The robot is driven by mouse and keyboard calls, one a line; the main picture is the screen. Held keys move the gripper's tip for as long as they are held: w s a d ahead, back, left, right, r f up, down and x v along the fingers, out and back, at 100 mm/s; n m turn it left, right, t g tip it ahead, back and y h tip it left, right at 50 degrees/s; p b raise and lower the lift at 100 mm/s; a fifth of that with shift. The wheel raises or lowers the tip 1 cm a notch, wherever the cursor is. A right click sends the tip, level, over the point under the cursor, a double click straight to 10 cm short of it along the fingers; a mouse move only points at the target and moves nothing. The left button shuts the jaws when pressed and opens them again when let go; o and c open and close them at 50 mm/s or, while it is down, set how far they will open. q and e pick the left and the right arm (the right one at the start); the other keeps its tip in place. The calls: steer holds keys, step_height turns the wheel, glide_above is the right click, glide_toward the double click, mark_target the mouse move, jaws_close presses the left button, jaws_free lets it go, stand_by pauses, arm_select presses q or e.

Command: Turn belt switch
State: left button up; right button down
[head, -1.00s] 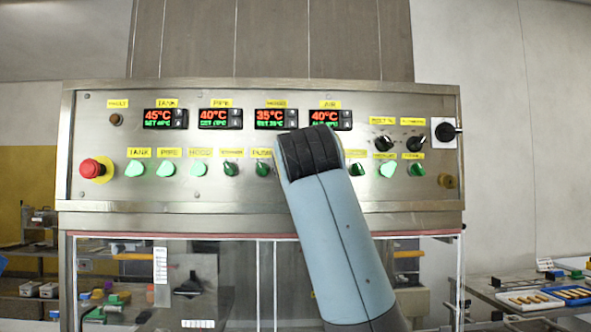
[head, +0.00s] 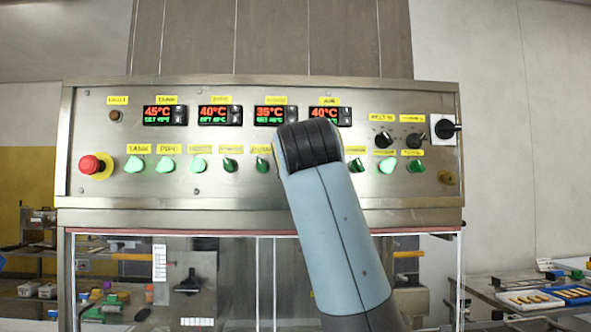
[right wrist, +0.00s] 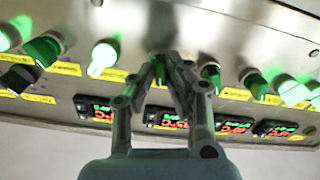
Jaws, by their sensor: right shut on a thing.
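The steel control panel (head: 225,195) carries a row of green switches under yellow labels. My right arm stands in front of the panel in the head view and hides part of this row and my right gripper. In the right wrist view my right gripper (right wrist: 160,62) is shut on a switch knob (right wrist: 157,52) between a brightly lit switch (right wrist: 103,57) and a dark green one (right wrist: 209,72). That knob's label is hidden and its angle cannot be told. In the head view the nearest visible switch to the left of my arm is dark green (head: 263,165). My left gripper is out of view.
Temperature displays (head: 220,115) sit above the switches. A red stop button (head: 92,166) is at the panel's left, black selector knobs (head: 383,141) at its right. Neighbouring switches stand close on both sides of my gripper. Clear panes (head: 215,265) lie below, and a side table (head: 490,290) is at right.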

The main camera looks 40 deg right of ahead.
mark_target(294, 117)
steer(key=shift+f+m+b, duration=0.1)
steer(key=shift+m+b, duration=1.7)
steer(key=shift+m, duration=2.5)
steer(key=c, duration=1.4)
jaws_free()
steer(key=shift+o, duration=0.2)
steer(key=shift+r, duration=0.35)
step_height(294, 117, up, 9)
steer(key=shift+r, duration=0.2)
